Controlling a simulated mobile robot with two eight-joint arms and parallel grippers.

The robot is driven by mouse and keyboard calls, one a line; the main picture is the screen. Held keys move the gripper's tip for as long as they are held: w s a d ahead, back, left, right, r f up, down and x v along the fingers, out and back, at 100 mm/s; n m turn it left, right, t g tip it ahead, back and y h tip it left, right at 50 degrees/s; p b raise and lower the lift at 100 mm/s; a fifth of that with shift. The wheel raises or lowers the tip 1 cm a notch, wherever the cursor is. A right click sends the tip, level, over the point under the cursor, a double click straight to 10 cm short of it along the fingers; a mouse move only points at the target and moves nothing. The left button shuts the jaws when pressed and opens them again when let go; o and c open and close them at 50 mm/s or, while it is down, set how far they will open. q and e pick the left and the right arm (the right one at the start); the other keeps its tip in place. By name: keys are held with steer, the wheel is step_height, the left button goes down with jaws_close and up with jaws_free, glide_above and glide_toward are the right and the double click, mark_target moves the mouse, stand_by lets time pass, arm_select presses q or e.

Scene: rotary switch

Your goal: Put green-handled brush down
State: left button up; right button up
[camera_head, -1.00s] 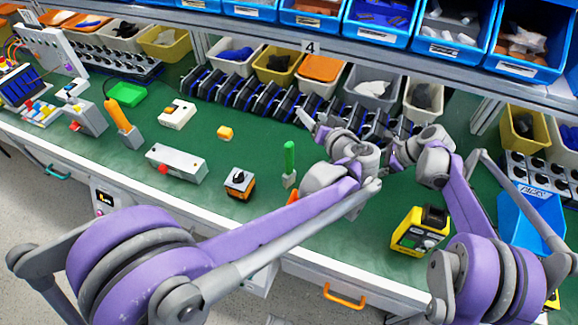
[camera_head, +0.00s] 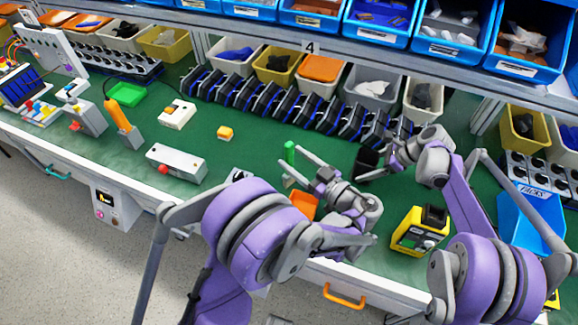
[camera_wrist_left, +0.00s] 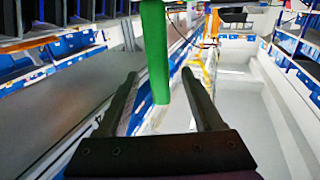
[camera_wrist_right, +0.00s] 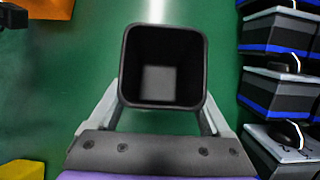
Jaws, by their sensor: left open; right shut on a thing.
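The green-handled brush (camera_head: 290,153) stands upright on the green bench in the head view, with a grey lower part under its green handle. My left gripper (camera_head: 294,161) is open at the brush. In the left wrist view the green handle (camera_wrist_left: 156,50) shows between the two spread fingers (camera_wrist_left: 160,76), with a gap on each side. My right gripper (camera_head: 372,170) is shut on a black square cup (camera_head: 366,161). The right wrist view shows the cup (camera_wrist_right: 164,70) empty, open side towards the camera, between the fingers.
An orange bin (camera_head: 303,206) lies close to my left gripper. A yellow-black device (camera_head: 420,232) stands at the front right. A row of black-blue units (camera_head: 285,110) runs along the back.

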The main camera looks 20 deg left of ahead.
arm_select(q)
steer(key=x, duration=0.2)
steer(key=shift+w+a, duration=0.15)
steer(key=shift+a, duration=0.1)
jaws_close()
stand_by(1.2)
